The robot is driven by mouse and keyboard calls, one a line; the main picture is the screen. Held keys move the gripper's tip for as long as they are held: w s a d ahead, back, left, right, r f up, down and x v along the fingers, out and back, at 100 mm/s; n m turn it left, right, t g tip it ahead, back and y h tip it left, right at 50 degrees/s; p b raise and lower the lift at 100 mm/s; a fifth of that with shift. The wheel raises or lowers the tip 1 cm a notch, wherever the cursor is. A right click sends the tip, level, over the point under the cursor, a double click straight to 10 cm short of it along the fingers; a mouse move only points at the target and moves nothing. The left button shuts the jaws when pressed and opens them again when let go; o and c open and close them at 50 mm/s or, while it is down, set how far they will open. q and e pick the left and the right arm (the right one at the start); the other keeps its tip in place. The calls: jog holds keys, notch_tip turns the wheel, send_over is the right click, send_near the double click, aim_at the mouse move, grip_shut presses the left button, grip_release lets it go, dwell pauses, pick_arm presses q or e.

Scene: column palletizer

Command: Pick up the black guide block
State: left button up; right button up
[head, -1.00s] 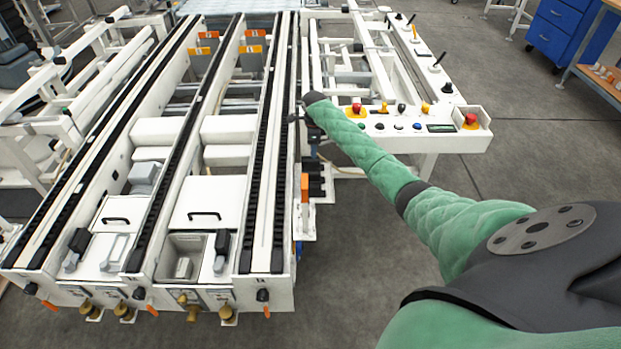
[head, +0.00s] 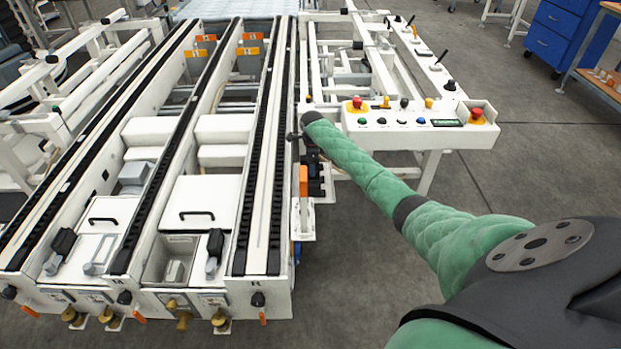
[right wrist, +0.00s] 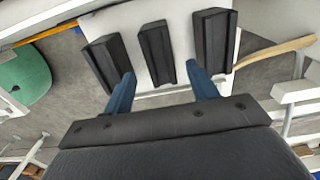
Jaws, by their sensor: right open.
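Three black guide blocks stand in a row on a white plate (right wrist: 188,75) in the right wrist view: a left one (right wrist: 105,62), a middle one (right wrist: 155,50) and a right one (right wrist: 214,40). My right gripper (right wrist: 160,72) is open, with its blue fingers reaching toward the row. The fingertips lie to the left and right of the middle block's near end; I cannot tell whether they touch any block. In the head view, dark blocks (head: 315,187) show small beside the conveyor's right side, below my right gripper (head: 294,137). My left gripper is not in view.
The white conveyor frame (head: 285,298) with black chain tracks fills the left. A control panel (head: 385,142) with buttons and a red knob stands close to the right of my right forearm. Bare floor (head: 350,270) lies at the front right.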

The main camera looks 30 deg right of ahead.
notch_tip(320, 180, down, 6)
jog(key=shift+d+r, duration=0.15)
dwell(0.3)
jog(key=c, duration=1.1)
notch_tip(320, 180, up, 10)
